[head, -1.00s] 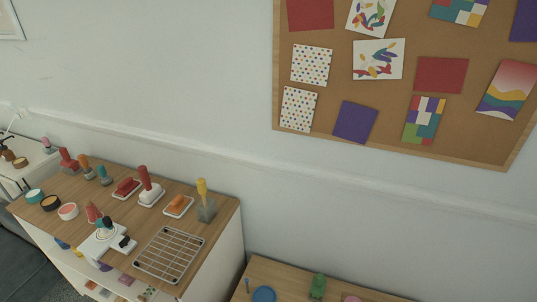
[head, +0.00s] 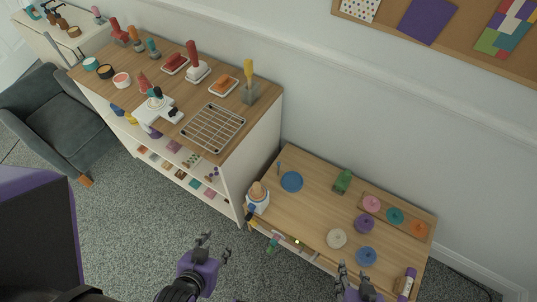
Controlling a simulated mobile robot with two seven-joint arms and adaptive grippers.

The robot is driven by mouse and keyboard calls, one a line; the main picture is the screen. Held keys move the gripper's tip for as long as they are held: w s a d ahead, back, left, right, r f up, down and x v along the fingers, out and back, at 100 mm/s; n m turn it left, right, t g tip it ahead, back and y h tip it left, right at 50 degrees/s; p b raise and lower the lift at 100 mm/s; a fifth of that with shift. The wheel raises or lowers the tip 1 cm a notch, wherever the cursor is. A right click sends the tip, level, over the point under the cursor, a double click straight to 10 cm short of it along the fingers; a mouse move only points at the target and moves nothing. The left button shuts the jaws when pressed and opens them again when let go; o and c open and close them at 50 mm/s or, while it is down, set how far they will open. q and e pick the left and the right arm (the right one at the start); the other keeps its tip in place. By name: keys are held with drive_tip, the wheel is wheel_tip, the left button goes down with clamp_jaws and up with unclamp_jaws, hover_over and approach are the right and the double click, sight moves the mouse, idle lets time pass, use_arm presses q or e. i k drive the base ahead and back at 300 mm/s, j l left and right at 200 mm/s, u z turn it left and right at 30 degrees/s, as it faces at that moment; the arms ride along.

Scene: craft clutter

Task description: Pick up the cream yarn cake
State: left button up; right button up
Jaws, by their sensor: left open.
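The cream yarn cake (head: 336,239) is a round pale disc lying on the low wooden table (head: 318,205) in the head view, near the table's front edge. My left gripper (head: 214,246) is open and empty, in front of the shelf unit and well to the left of the cake. My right gripper (head: 354,279) is at the bottom edge of the picture, below the cake in the image and apart from it.
Near the cake are a purple yarn cake (head: 364,223) and a blue one (head: 366,256). A wooden board (head: 407,228) holds pink, teal and orange ones. A green object (head: 343,181) stands behind. A taller shelf unit (head: 262,131) with a wire rack (head: 214,128) stands left.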

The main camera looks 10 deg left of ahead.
sight(337, 238)
drive_tip(key=k+l+z, duration=0.15)
drive_tip(key=k+l, duration=0.5)
drive_tip(key=l, duration=0.15)
